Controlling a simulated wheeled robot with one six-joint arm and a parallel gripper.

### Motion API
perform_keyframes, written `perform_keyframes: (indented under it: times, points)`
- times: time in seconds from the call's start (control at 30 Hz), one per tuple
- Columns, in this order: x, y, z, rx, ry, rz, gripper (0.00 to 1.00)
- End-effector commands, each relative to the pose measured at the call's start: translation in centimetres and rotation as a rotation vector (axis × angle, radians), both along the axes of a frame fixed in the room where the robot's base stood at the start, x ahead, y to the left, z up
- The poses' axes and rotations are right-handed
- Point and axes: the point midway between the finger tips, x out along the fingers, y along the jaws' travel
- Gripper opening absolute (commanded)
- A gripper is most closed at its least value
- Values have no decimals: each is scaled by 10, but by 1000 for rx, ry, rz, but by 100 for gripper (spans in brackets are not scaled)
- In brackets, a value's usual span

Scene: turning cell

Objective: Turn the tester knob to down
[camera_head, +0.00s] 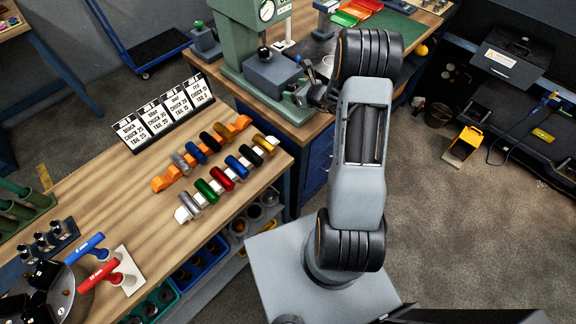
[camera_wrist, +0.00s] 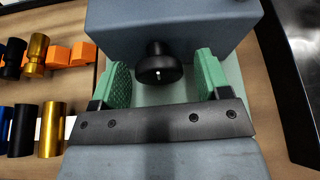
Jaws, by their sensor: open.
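The tester is a green machine (camera_head: 234,42) on the wooden bench, with a dial at its top and a blue-grey box (camera_head: 272,73) on its front. In the wrist view the box (camera_wrist: 175,28) fills the top, and a round black knob (camera_wrist: 157,64) sticks out below it. A small white mark shows on the knob's near face. My gripper (camera_wrist: 164,76) is open, its green-padded fingers on either side of the knob with a gap visible at each side. In the head view my gripper is largely hidden among the arm and tester parts.
Red and blue handled tools (camera_head: 97,275) lie at lower left.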

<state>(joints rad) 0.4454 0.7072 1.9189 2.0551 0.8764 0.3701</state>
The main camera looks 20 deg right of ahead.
Motion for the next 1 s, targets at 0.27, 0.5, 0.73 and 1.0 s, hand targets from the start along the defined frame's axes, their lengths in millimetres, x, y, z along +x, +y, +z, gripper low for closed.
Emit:
perform_keyframes:
  times: [0.27,0.5,0.73,1.0]
  points:
    - [-9,-6,3,104,46,-2,70]
    - [-47,-22,19,103,44,-3,70]
    - [-88,-41,38,100,43,-3,70]
    - [-119,-30,41,30,49,105,70]
